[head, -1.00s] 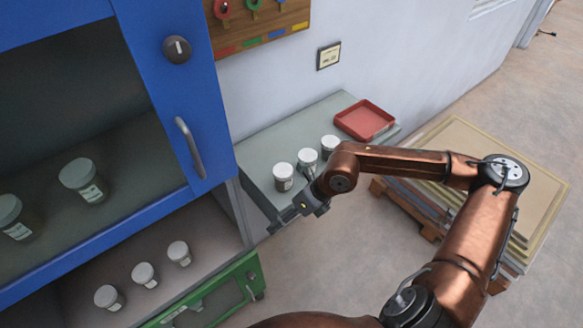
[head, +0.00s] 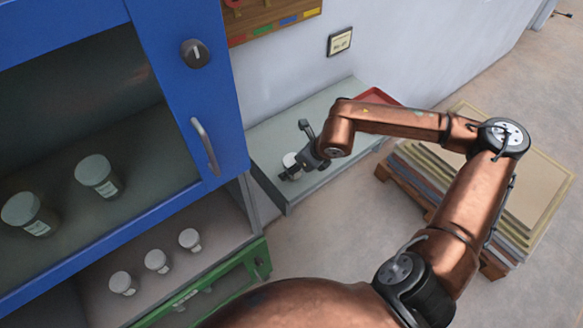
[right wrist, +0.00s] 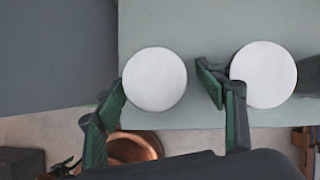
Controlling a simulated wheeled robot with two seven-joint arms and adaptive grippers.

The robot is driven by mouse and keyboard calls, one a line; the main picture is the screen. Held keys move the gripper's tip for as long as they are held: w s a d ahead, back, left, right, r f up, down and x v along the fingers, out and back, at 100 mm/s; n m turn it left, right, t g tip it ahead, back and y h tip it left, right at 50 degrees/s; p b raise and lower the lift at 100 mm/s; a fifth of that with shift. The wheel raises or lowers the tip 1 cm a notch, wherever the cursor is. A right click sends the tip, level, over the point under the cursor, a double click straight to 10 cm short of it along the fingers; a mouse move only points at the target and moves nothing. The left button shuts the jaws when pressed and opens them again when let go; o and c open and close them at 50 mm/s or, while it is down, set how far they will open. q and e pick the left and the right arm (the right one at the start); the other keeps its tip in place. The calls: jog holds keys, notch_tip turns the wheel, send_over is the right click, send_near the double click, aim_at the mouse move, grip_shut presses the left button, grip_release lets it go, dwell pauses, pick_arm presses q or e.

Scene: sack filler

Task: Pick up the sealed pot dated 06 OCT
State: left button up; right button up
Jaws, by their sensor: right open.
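My right gripper (head: 294,152) is open over the grey side bench, with a white-lidded pot (head: 291,161) at its fingers. In the right wrist view the open fingers (right wrist: 163,88) stand on either side of one round white lid (right wrist: 154,79). A second white lid (right wrist: 265,74) is just outside the right finger. The other bench pots are hidden behind my gripper and arm in the head view. Two labelled pots, a nearer one (head: 32,213) and another (head: 98,177), stand in the blue cabinet. No date is readable. My left gripper is not in view.
Three pots, one being the middle pot (head: 157,261), stand in the lower compartment above a green-framed door (head: 225,280). The blue cabinet (head: 200,90) rises left of the bench (head: 325,112). A red tray (head: 375,96) lies at its far end. Stacked boards (head: 530,190) stand right.

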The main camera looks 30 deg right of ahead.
jog(key=shift+w+a+f, duration=0.1)
jog(key=shift+w+f, duration=0.2)
jog(key=shift+f, duration=0.2)
jog(key=shift+c, duration=0.5)
jog(key=c, duration=1.2)
jog(key=shift+r, duration=0.15)
